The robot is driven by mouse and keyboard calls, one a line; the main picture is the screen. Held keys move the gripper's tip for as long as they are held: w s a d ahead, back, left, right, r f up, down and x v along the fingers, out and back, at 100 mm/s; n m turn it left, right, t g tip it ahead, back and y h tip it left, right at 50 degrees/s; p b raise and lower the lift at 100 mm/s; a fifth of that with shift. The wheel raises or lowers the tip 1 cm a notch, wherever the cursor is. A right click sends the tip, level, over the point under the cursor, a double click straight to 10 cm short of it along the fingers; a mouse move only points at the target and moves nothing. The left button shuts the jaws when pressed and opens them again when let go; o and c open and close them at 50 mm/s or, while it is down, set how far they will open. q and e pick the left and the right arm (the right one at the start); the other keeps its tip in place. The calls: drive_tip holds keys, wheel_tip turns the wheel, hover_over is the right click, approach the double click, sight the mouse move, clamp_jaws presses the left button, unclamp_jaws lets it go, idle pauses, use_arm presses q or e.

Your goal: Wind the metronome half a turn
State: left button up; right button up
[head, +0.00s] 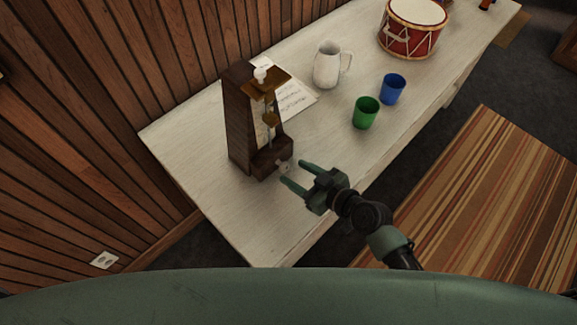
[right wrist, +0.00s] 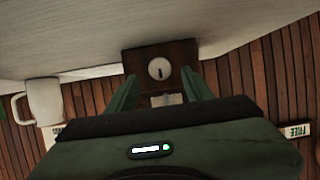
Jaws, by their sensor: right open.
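The metronome (head: 243,122) is a dark wooden tapered case standing upright on the white table, with a pendulum rod and a brass-coloured weight on its front. A small pale winding key (head: 283,166) sticks out low on its side facing my right gripper (head: 294,174). My right gripper is open and empty, its fingertips just short of the key. In the right wrist view the key shows as a pale round disc with a dark slot (right wrist: 160,69) on the dark case (right wrist: 184,50), between the two fingers (right wrist: 157,93). My left gripper is not in view.
The white table (head: 255,222) also carries sheet music (head: 294,100), a white pitcher (head: 327,65), a green cup (head: 366,113), a blue cup (head: 393,89) and a red drum (head: 411,30). A wood-panelled wall stands at the left. The table's front corner is clear.

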sight(286, 168)
drive_tip(key=shift+x, duration=1.9)
clamp_jaws()
drive_tip(key=shift+f, duration=0.1)
